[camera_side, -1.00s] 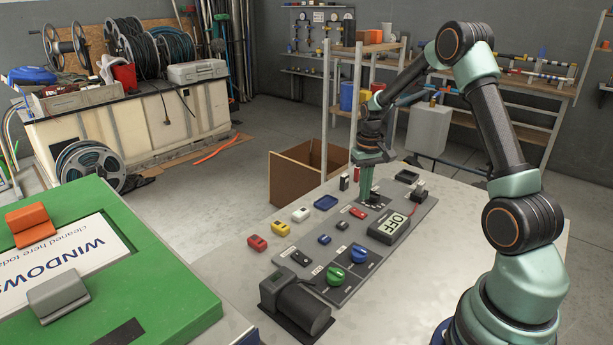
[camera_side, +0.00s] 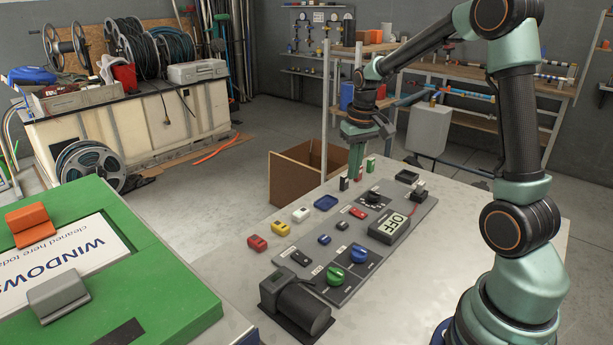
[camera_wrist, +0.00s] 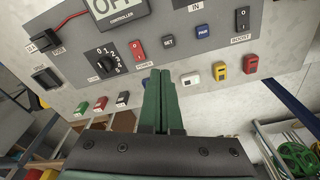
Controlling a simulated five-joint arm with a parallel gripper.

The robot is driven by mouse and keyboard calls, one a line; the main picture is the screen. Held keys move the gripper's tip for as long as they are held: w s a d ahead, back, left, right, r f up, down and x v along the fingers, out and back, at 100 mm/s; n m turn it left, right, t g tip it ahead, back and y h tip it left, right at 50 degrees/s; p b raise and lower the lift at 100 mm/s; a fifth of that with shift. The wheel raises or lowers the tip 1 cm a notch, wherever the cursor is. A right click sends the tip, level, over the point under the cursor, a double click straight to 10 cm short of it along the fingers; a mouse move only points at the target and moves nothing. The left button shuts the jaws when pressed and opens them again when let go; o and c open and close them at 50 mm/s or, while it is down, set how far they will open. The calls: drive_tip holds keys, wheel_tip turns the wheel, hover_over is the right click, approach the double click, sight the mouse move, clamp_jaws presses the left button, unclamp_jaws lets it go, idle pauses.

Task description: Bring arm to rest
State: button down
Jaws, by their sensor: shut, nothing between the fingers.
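My gripper (camera_side: 356,165) is shut and empty, its green fingers pointing down near the back edge of the control panel. In the wrist view its closed fingers (camera_wrist: 160,95) lie together beside the panel. The grey control panel (camera_side: 352,275) lies on the worktable and carries a black rotary knob (camera_side: 373,196), a red rocker switch (camera_side: 357,213), an OFF display (camera_side: 389,227), and green and blue knobs. The rotary knob also shows in the wrist view (camera_wrist: 106,66). My fingers hide a little of the table behind the panel.
A black motor (camera_side: 296,303) stands at the near end. An open cardboard box (camera_side: 300,172) stands on the floor behind the table.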

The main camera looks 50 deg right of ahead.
drive_tip(key=s+a+r+n+t, duration=0.2)
drive_tip(key=s+a+r, duration=0.2)
drive_tip(key=a, duration=0.4)
drive_tip(key=s+a+r+n+t, duration=0.2)
drive_tip(key=s+a+r, duration=0.3)
drive_tip(key=a, duration=0.4)
drive_tip(key=shift+s+a+n+t, duration=0.15)
drive_tip(key=shift+s+n+t, duration=0.15)
drive_tip(key=shift+s, duration=0.6)
drive_tip(key=shift+r, duration=0.1)
